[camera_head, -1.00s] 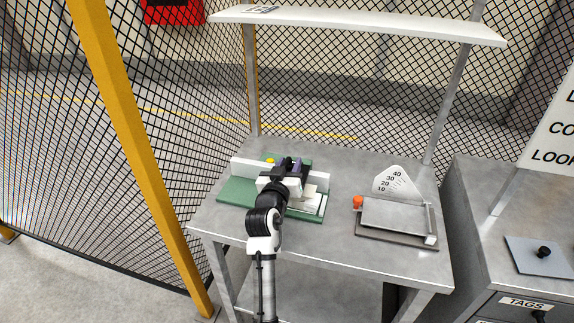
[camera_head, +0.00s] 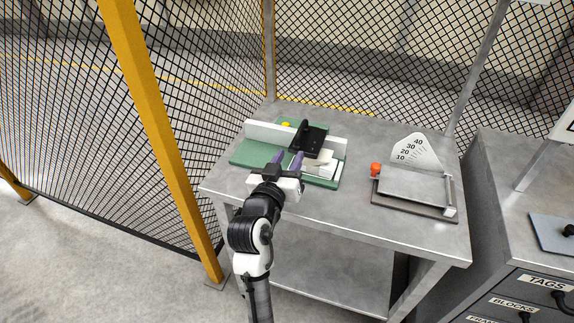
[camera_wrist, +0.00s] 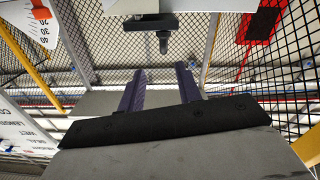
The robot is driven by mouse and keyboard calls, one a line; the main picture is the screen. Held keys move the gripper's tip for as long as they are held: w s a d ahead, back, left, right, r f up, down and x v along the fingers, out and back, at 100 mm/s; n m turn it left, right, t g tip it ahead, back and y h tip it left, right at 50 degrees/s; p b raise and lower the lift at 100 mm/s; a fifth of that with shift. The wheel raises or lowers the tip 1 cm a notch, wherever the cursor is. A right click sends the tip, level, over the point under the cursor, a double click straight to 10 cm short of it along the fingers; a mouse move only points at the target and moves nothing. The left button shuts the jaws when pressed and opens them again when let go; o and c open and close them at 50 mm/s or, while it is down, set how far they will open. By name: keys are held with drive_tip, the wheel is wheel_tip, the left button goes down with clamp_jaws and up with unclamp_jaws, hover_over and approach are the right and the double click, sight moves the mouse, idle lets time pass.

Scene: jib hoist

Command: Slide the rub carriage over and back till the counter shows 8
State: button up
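The rub fixture is a green base (camera_head: 251,154) with a white rail (camera_head: 262,131) along its back, standing on the grey table. A black carriage (camera_head: 314,138) with an upright black handle sits toward the right of it. In the wrist view a dark plate with a black knob (camera_wrist: 165,43), probably the carriage and its handle, is beyond my fingertips. My gripper (camera_head: 288,157) is in front of the carriage, its purple fingers apart with nothing between them; they also show apart in the wrist view (camera_wrist: 160,72). I cannot make out a counter reading.
A white block (camera_head: 318,163) lies on the base's right part. To the right stands a tilted metal plate device with an orange knob (camera_head: 376,169) and a numbered white dial (camera_head: 411,150). Mesh fencing and a yellow post (camera_head: 160,125) bound the left. A drawer cabinet (camera_head: 520,250) is at right.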

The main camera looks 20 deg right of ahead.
sight(298, 135)
drive_tip(key=shift+s+a, duration=0.15)
drive_tip(key=shift+s, duration=0.1)
drive_tip(key=p+x, duration=0.5)
drive_tip(key=x, duration=0.6)
drive_tip(key=shift+w+a+r, duration=0.1)
drive_tip(key=shift+w+r, duration=0.05)
drive_tip(key=shift+w, duration=0.15)
drive_tip(key=shift+w+d, duration=0.4)
drive_tip(key=shift+w, duration=0.2)
drive_tip(key=shift+c, duration=0.2)
clamp_jaws()
